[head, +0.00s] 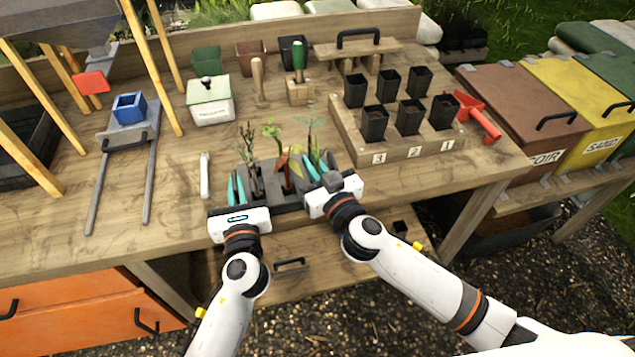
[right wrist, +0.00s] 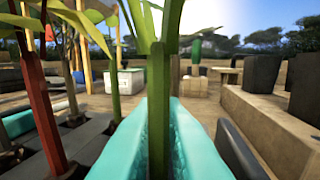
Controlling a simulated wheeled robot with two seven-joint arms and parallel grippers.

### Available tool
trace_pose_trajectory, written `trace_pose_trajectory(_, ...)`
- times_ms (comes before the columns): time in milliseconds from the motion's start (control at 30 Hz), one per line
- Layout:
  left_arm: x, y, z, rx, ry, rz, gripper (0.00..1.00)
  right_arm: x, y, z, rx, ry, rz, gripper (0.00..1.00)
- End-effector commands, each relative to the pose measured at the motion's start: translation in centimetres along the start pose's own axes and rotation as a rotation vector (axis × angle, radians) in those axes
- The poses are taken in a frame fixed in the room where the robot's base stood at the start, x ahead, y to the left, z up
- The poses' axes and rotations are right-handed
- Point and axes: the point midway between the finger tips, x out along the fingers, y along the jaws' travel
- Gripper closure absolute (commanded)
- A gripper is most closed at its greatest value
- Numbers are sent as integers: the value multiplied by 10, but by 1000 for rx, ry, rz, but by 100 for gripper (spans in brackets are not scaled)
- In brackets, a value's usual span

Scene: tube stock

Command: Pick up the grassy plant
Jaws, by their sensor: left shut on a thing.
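The plant tray (head: 268,196) is a dark block with slots near the table's front edge, with several plants standing in it. The plant at its right, with a green stem and long narrow leaves (head: 312,132), looks like the grassy plant; its stem (right wrist: 159,100) also shows in the right wrist view. My right gripper (head: 316,164) is open, its teal fingers on either side of that stem. My left gripper (head: 236,188) is shut at the tray's left end, apparently on the tray; the exact contact is hidden. A dark-stemmed plant (head: 252,160) and a red-stemmed plant (head: 284,164) stand between the grippers.
A wooden block with several black pots (head: 375,123) stands right of the tray, with a red scoop (head: 476,115) beside it. A white box (head: 210,102), a wooden dibber (head: 258,80) and a green-handled tool (head: 299,62) stand behind. A white stick (head: 205,175) lies left of the tray.

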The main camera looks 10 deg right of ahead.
Motion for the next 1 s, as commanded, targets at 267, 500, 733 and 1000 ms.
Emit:
trace_pose_trajectory(267,0,0,0,0,-1,0,100,0,0,0,0,-1,0,100)
trace_pose_trajectory(500,0,0,0,0,-1,0,100,0,0,12,1,-5,-1,100)
trace_pose_trajectory(733,0,0,0,0,-1,0,100,0,0,56,1,-5,2,100)
trace_pose_trajectory(1000,0,0,1,0,-1,0,100,0,0,96,1,-2,1,100)
